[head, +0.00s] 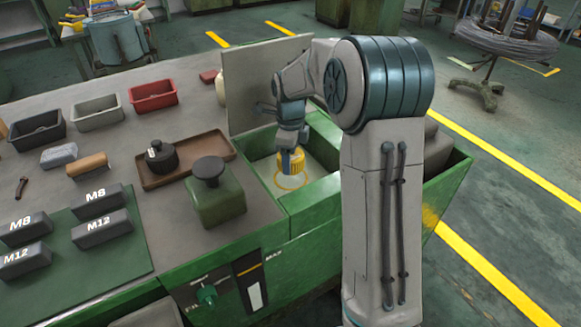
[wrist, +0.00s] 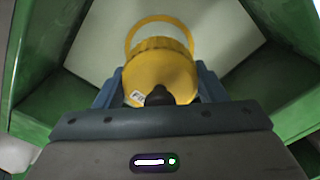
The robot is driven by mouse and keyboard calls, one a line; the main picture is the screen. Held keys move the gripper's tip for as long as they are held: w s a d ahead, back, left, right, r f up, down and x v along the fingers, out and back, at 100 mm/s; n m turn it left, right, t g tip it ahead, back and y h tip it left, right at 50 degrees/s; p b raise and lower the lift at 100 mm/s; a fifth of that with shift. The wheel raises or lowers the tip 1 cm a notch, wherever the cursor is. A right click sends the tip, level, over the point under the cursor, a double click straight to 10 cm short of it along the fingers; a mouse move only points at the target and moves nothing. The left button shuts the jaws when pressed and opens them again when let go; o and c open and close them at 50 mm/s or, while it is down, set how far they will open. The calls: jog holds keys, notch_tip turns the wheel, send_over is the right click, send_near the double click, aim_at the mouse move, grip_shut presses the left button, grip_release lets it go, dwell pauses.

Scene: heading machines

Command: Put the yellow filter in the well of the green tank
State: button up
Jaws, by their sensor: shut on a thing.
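The yellow filter (head: 293,160) is a ribbed round piece with a dark knob and a small white tag, seen close up in the wrist view (wrist: 160,72). My gripper (wrist: 160,92) is shut on it, with blue fingers at both sides. The head view shows my gripper (head: 290,153) from outside, holding the filter over the well (head: 312,183) of the green tank (head: 311,221). A yellow ring (head: 290,184) is marked on the well's pale floor, just below the filter in the picture. The gap between filter and floor is hard to judge.
A grey upright panel (head: 262,85) stands behind the well. A brown tray (head: 200,165) holds a dark weight (head: 161,156). Bins and M8 and M12 blocks (head: 97,201) are farther left.

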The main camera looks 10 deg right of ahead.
jog(key=shift+f, duration=2)
jog(key=shift+f, duration=0.25)
jog(key=o, duration=1)
jog(key=shift+r, duration=0.1)
jog(key=shift+o, duration=0.2)
